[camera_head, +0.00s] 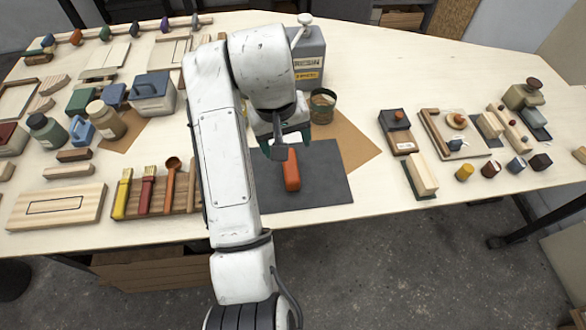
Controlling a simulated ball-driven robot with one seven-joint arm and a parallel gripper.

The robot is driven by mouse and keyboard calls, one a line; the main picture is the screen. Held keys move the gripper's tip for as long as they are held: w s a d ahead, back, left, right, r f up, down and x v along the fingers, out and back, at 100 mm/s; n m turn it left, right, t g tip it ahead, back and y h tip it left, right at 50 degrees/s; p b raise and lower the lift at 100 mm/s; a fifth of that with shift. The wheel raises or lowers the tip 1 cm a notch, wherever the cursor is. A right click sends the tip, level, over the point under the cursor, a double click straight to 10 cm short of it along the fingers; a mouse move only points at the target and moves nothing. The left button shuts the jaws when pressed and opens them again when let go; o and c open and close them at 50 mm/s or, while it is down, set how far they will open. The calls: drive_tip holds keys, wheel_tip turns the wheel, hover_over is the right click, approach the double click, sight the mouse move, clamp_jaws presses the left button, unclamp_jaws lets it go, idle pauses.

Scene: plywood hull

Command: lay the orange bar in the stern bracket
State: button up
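The orange bar (291,172) is over the dark grey mat (328,182) near the table's front edge, its long side running roughly front to back. My gripper (281,148) is at the bar's far end, pointing down. Part of a finger shows just left of the bar, and the arm hides much of the gripper. I cannot tell whether the fingers are closed on the bar or whether the bar touches the mat. I cannot make out which object is the stern bracket.
Brushes and a wooden spoon (172,181) lie left of my arm. A wooden block (422,175) and several small pieces stand right. The brown sheet (357,145) has bare room.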

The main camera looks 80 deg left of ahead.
hover_over(290, 165)
drive_tip(key=f, duration=0.5)
drive_tip(key=shift+s+d, duration=0.2)
drive_tip(key=shift+d, duration=0.2)
drive_tip(key=shift+w+a+f+p, duration=0.1)
drive_tip(key=shift+a+f+p, duration=0.1)
drive_tip(key=shift+f, duration=1.15)
drive_tip(key=shift+w+a+f+p, duration=0.1)
drive_tip(key=shift+a+f+p, duration=0.1)
drive_tip(key=shift+f, duration=1.1)
drive_tip(key=shift+c, duration=0.5)
clamp_jaws()
drive_tip(key=shift+r, duration=0.1)
